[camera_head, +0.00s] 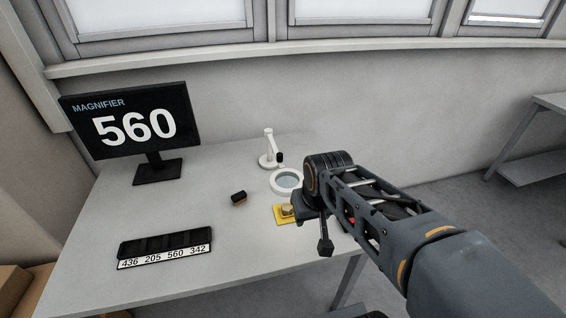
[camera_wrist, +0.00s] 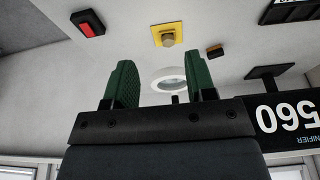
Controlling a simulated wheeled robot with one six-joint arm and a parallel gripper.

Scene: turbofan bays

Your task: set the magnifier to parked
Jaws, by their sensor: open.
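The magnifier (camera_head: 273,182) is a white ring lens on a white jointed stand (camera_head: 268,151) with a small dark knob, near the back of the grey table. Its ring also shows in the wrist view (camera_wrist: 156,78), beyond and between my fingers. A monitor (camera_head: 130,119) reads "MAGNIFIER 560". My gripper (camera_wrist: 164,66) has its two green fingers spread apart with nothing between them. In the head view my arm reaches in from the right, and my gripper is mostly hidden by the wrist, near the ring's right side.
A yellow plate with a tan knob (camera_head: 285,213) sits in front of the ring. A small black and orange block (camera_head: 239,197) lies to its left. A black slotted rack (camera_head: 165,249) reads 436, 205, 560, 342. A red switch (camera_wrist: 89,27) shows in the wrist view. The table's left middle is clear.

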